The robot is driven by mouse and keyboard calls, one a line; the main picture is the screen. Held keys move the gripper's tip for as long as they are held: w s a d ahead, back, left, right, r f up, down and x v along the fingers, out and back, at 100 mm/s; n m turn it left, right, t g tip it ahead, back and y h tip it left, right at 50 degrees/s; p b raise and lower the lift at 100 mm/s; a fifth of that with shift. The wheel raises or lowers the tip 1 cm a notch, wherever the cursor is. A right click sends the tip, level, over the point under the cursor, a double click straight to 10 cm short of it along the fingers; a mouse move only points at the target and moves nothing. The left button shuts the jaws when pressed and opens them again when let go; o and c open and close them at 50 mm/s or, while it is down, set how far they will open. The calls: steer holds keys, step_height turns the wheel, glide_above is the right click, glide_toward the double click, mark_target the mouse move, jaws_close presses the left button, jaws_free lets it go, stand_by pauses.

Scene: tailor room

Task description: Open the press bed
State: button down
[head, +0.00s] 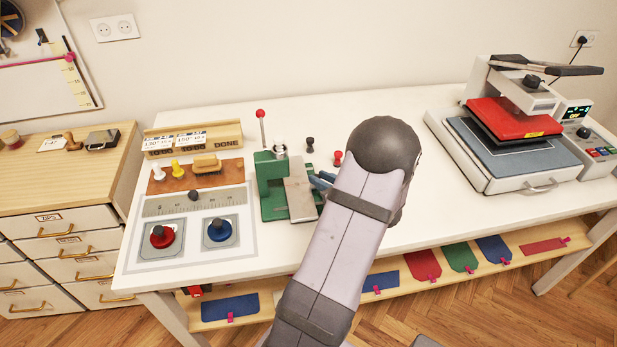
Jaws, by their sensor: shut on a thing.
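The heat press (525,120) stands at the right of the table in the head view. Its grey bed (515,158) sits in a white frame with a front handle (541,187), under the red upper plate (512,118). The red plate is raised above the bed at an angle, and the dark lever (545,66) is at the top. My gripper (320,181) is far left of this press, beside the small green hand press (278,188) and its light plate (299,192). My arm hides most of the gripper. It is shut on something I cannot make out.
Left of the green press are red and blue knobs (162,236) on a panel, and a stamp tray (195,176). Small dark and red pegs (310,144) stand behind the gripper. A lower shelf (400,268) holds coloured pieces. The table between my arm and the heat press is clear.

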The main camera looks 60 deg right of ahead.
steer(key=shift+s+d, duration=0.9)
steer(key=shift+d, duration=0.05)
steer(key=c, duration=1.7)
jaws_free()
steer(key=shift+o, duration=0.2)
steer(key=shift+s, duration=0.1)
steer(key=shift+b+v, duration=0.55)
steer(key=shift+v, duration=3.05)
steer(key=shift+a, duration=0.1)
steer(key=shift+r, duration=0.1)
